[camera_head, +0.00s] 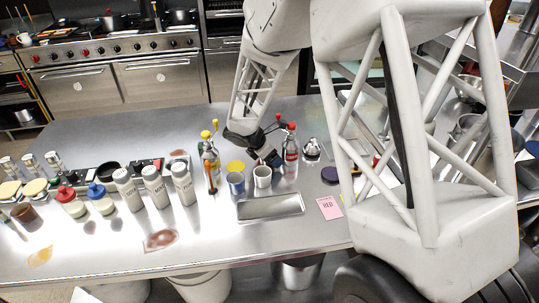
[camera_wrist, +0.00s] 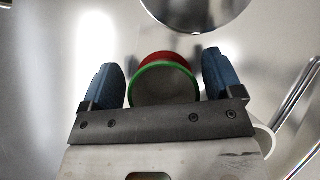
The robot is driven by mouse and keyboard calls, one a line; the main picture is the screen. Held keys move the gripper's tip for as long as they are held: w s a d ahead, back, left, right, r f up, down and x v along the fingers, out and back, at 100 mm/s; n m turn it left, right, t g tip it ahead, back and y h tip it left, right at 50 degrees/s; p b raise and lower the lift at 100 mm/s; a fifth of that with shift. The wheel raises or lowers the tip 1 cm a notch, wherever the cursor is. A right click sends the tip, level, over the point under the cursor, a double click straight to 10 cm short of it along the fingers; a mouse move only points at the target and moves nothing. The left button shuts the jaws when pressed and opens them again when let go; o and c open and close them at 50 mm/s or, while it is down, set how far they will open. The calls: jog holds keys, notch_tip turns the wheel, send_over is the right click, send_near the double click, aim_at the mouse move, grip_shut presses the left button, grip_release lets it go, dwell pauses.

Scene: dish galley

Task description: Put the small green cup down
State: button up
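The small green cup (camera_wrist: 165,88) shows in the wrist view as a round green rim with a greyish inside. In the head view my gripper (camera_head: 265,152) is low over the steel counter, behind the white cup, and I cannot make out the green cup there.
A blue-grey cup (camera_head: 236,183) and a white cup (camera_head: 262,178) stand close in front of my gripper. Bottles (camera_head: 210,165) (camera_head: 290,152) flank it. A metal tray (camera_head: 270,207) lies in front, beside a pink card (camera_head: 329,208). White canisters (camera_head: 155,187) stand left.

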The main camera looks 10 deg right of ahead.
jog(key=shift+r, duration=0.2)
jog(key=v, duration=1.2)
dwell(0.8)
jog(key=s+d+r+m+y, duration=0.2)
jog(key=s+m, duration=0.5)
jog(key=s, duration=0.5)
jog(key=s+d+r+m+y, duration=0.2)
jog(key=s+d+r+m, duration=0.3)
jog(key=s+m, duration=0.3)
jog(key=s+d+r+m+y, duration=0.2)
jog(key=s+d+r+m, duration=0.2)
jog(key=s, duration=1.2)
jog(key=r+m, duration=0.1)
jog(key=m, duration=0.2)
jog(key=shift+s+r+m, duration=0.4)
